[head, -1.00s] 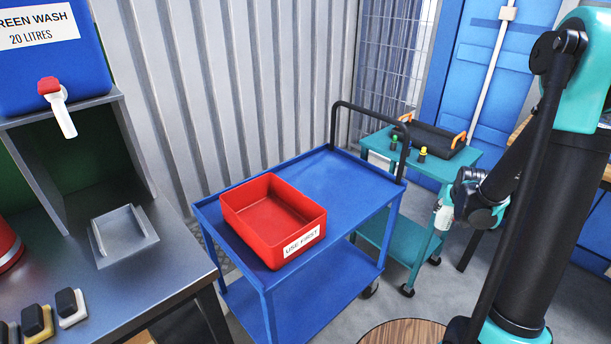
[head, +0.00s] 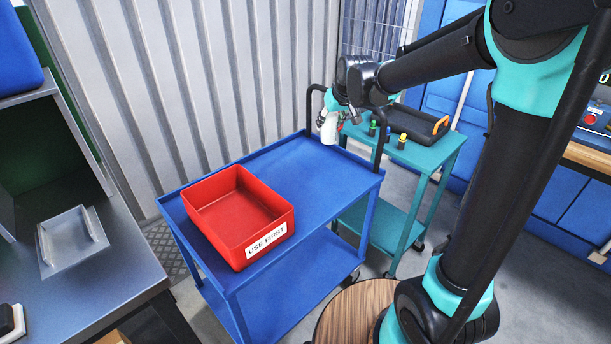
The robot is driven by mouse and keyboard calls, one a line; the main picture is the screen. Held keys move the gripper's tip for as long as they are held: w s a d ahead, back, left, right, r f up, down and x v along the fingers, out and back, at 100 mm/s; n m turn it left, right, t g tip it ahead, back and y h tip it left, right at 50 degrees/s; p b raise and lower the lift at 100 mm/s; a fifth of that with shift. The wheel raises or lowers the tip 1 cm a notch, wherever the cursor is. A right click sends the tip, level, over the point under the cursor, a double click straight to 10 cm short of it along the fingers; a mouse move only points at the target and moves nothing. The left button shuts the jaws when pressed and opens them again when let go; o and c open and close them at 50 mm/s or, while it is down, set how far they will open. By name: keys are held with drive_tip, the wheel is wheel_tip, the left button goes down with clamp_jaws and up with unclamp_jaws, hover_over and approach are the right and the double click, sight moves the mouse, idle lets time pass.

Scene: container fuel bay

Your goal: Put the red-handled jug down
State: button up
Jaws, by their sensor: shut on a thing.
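My gripper (head: 331,117) is at the far right end of the blue trolley, near its black push handle. It is shut on a small pale jug (head: 328,132), which hangs below it and looks roughly upright. The gripper hides much of the jug, and I cannot make out a red handle clearly. In the picture the jug appears in front of the trolley's far corner; its height above the top cannot be told.
The blue trolley (head: 330,180) carries a red bin (head: 215,240) marked "USE FIRST"; the top right of the bin is clear. A teal trolley (head: 436,156) behind holds a black orange-handled tray (head: 415,122) and small bottles. A steel bench (head: 95,290) stands left.

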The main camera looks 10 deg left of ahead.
drive_tip(key=shift+s+a+r, duration=0.25)
drive_tip(key=shift+a+r, duration=0.2)
drive_tip(key=shift+a, duration=0.05)
drive_tip(key=shift+s+a+r, duration=0.2)
drive_tip(key=shift+a+r, duration=0.2)
drive_tip(key=shift+a, duration=0.05)
drive_tip(key=shift+a+f+n, duration=0.1)
drive_tip(key=shift+f+n, duration=0.2)
wheel_tip(320, 180, down, 19)
drive_tip(key=shift+s+f, duration=0.1)
drive_tip(key=o, duration=1.3)
